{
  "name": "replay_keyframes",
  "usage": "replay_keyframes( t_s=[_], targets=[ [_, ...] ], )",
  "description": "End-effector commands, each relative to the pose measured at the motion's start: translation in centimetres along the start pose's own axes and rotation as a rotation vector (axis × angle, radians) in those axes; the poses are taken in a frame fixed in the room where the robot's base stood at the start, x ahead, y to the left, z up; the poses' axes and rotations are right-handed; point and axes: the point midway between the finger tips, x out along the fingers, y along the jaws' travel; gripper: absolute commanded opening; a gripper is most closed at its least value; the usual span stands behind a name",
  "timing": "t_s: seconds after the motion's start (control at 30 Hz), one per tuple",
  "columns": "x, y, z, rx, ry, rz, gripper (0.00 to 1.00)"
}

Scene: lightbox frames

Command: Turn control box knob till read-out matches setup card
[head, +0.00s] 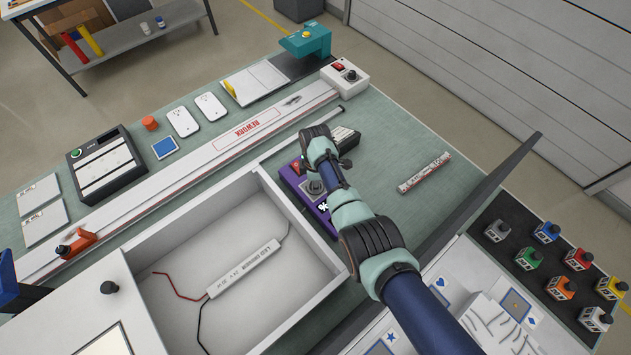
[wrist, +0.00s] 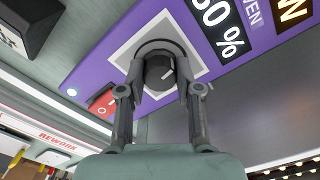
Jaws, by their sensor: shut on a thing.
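The purple control box (head: 291,181) stands at the middle of the bench, just beyond the grey tray. In the wrist view the purple panel (wrist: 92,62) fills the upper part. Its dark round knob (wrist: 158,66) carries a white pointer line and sits on a white-edged grey square. My gripper (wrist: 160,80) is shut on the knob, one finger on each side. A red switch (wrist: 102,103) is left of the knob. I cannot make out a setup card for certain.
The open grey tray (head: 205,235) holds a white LED driver (head: 245,268) with red and black wires. A white rail marked REWORK (head: 250,129) runs behind. A dark upright panel (head: 485,190) stands to the right.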

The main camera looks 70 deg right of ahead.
Motion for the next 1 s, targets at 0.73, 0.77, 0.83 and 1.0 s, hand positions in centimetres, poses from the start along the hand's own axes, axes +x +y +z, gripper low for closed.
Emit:
replay_keyframes(
  t_s=[0.73,0.77,0.83,1.0],
  targets=[
    [-0.16,0.08,-0.04,-0.566,0.000,0.000,0.00],
    [-0.16,0.08,-0.04,-0.578,0.000,0.000,0.00],
    [-0.16,0.08,-0.04,-0.599,0.000,0.000,0.00],
    [-0.17,0.09,-0.04,-0.630,0.000,0.001,0.00]
  ],
)
